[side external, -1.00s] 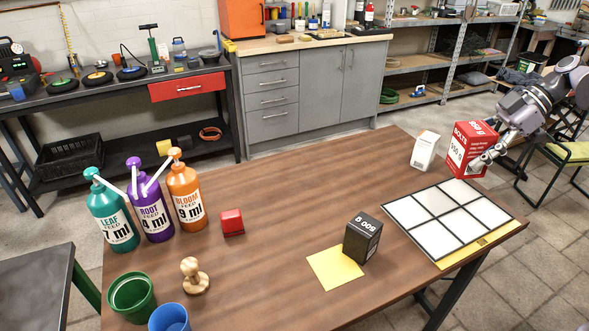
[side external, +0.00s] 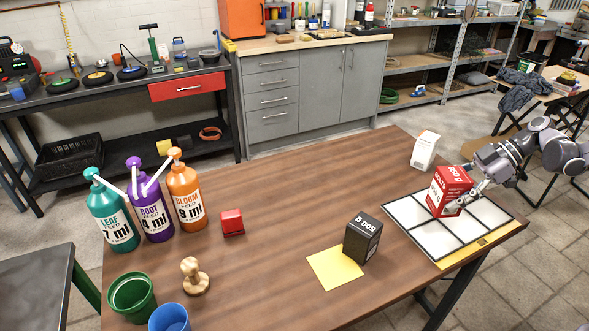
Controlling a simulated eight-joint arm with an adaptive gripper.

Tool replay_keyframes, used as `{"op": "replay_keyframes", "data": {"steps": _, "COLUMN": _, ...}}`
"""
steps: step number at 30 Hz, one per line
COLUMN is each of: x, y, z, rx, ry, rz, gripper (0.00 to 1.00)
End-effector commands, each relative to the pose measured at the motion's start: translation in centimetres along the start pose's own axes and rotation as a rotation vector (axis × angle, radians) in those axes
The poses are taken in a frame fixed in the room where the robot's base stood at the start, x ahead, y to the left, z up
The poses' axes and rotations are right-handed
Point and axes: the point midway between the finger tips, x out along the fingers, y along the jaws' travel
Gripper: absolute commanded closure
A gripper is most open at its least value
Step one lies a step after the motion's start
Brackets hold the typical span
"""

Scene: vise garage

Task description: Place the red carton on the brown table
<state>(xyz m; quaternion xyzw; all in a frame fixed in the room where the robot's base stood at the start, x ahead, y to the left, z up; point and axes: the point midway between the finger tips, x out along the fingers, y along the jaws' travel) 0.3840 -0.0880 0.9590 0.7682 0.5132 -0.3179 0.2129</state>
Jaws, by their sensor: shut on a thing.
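The red carton (side external: 447,192), with a white label, is at the right end of the brown table (side external: 290,203). It is tilted and sits over the white-panelled board (side external: 425,236); I cannot tell whether it touches the board. My gripper (side external: 466,196) comes in from the right and is shut on the red carton at its right side. Part of the fingers is hidden against the carton.
A white carton (side external: 424,150) stands behind the red one. A black box (side external: 362,238) stands beside a yellow sheet (side external: 335,268). Pump bottles (side external: 186,196), a small red block (side external: 232,222), a wooden piece (side external: 194,276) and cups (side external: 132,298) are at left. The table's middle is clear.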

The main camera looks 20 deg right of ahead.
Motion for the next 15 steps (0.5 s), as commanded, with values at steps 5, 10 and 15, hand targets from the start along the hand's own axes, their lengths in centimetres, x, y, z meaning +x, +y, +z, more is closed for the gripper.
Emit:
{"op": "replay_keyframes", "data": {"steps": 5, "x": 3.3, "y": 0.4, "z": -1.0, "rx": -0.004, "ry": 0.003, "rz": -0.003, "gripper": 1.00}}
{"op": "replay_keyframes", "data": {"steps": 10, "x": 6.6, "y": 0.8, "z": -1.8, "rx": -0.005, "ry": 0.003, "rz": -0.004, "gripper": 1.00}}
{"op": "replay_keyframes", "data": {"steps": 15, "x": 9.6, "y": 1.1, "z": -2.5, "rx": -0.003, "ry": 0.003, "rz": -0.003, "gripper": 1.00}}
